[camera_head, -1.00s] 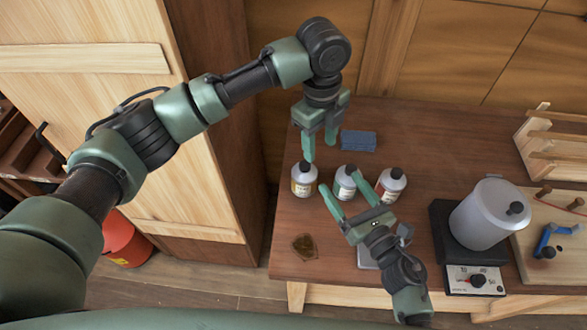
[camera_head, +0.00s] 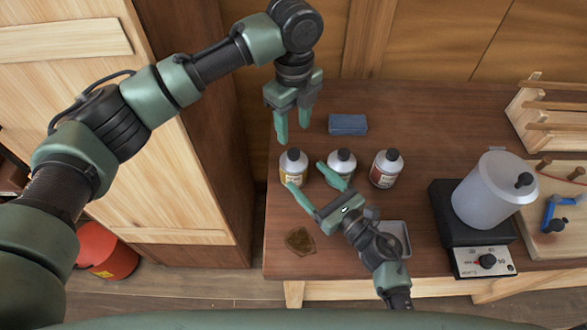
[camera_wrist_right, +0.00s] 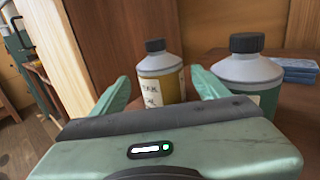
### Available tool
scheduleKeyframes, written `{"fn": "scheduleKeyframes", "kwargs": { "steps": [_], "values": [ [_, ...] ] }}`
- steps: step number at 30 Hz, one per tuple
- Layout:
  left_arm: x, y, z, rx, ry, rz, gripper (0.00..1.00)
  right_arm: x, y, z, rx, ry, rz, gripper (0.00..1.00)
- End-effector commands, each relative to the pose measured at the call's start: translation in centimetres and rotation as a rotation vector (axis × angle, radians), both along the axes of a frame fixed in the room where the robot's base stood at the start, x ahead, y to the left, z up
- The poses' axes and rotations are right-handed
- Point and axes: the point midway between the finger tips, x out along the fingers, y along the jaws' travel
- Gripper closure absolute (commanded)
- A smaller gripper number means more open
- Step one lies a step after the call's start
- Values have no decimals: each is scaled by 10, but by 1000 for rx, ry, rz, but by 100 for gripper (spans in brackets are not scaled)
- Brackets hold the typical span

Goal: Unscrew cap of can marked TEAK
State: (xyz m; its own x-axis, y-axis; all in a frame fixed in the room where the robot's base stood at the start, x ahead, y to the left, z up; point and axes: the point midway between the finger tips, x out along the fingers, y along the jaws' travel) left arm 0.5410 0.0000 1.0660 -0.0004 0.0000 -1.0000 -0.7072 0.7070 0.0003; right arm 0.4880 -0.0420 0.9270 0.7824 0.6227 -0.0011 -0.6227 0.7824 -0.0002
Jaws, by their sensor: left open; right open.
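The TEAK can (camera_head: 293,168) is the leftmost of three cans on the bench, upright, with a dark cap (camera_head: 293,154) and a yellowish label. In the right wrist view the can (camera_wrist_right: 162,82) shows its label, partly legible, and its black cap (camera_wrist_right: 155,45). My right gripper (camera_head: 306,178) is open and low at the can's near side. In its wrist view the can stands between the two fingers, with no visible grip on it. My left gripper (camera_head: 293,132) is open and empty, pointing down just behind and above the can.
A green-labelled can (camera_head: 341,166) stands close on the right, near a right gripper finger, then a red-labelled can (camera_head: 387,169). A blue block (camera_head: 348,125) lies behind. A hot plate with a pot (camera_head: 493,190) is further right. A brown patch (camera_head: 300,241) lies in front.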

Motion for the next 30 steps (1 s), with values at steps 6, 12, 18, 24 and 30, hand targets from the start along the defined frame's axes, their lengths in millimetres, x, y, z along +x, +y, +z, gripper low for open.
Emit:
{"fn": "scheduleKeyframes", "kwargs": {
  "steps": [6,12,18,24,30],
  "values": [
    [0,0,0,0,0,0,52,35,28,1,3,-1,0,25],
    [0,0,0,0,0,0,52,60,48,1,3,0,0,25],
    [0,0,0,0,0,0,52,73,58,1,1,0,0,25],
    [0,0,0,0,0,0,52,74,60,0,0,1,1,25],
    [0,0,0,0,0,0,52,74,60,0,1,1,1,45]
  ]
}}
